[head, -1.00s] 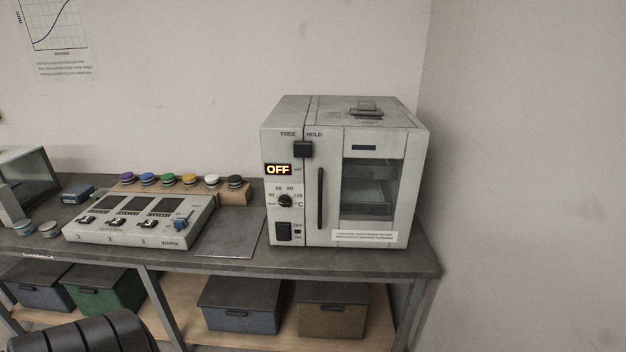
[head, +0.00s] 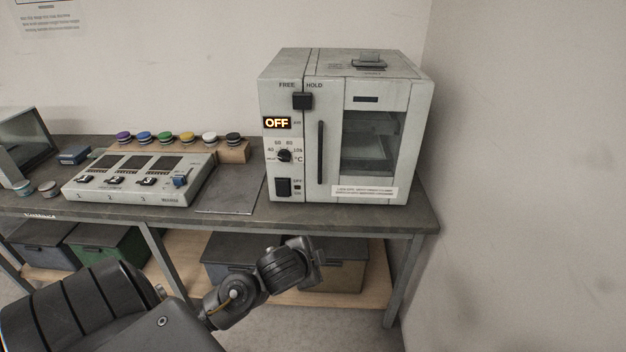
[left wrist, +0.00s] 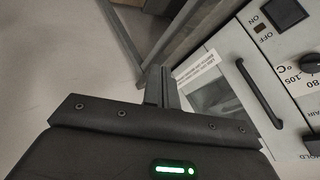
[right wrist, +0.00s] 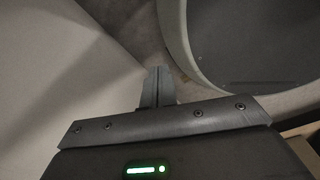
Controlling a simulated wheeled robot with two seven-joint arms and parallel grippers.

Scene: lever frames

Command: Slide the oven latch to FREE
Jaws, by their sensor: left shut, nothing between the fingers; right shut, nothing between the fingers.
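The white oven (head: 290,190) stands on the bench with its door shut. Its black latch block (head: 302,101) sits over the seam beside the door, below and between the FREE and HOLD labels. The latch also shows, partly cut off, at the right edge of the left wrist view (left wrist: 313,144). My left gripper (head: 316,254) is in front of and below the oven, apart from it. Its fingers (left wrist: 163,88) are shut and empty. My right gripper (right wrist: 158,88) shows only in the right wrist view, shut and empty.
The oven has a vertical door handle (head: 321,152), an OFF display (head: 277,123), a dial (head: 284,156) and a black switch (head: 283,187). A control panel (head: 140,182) stands left of it on the bench (head: 240,218). A wall is close on the right. Bins sit on the lower shelf.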

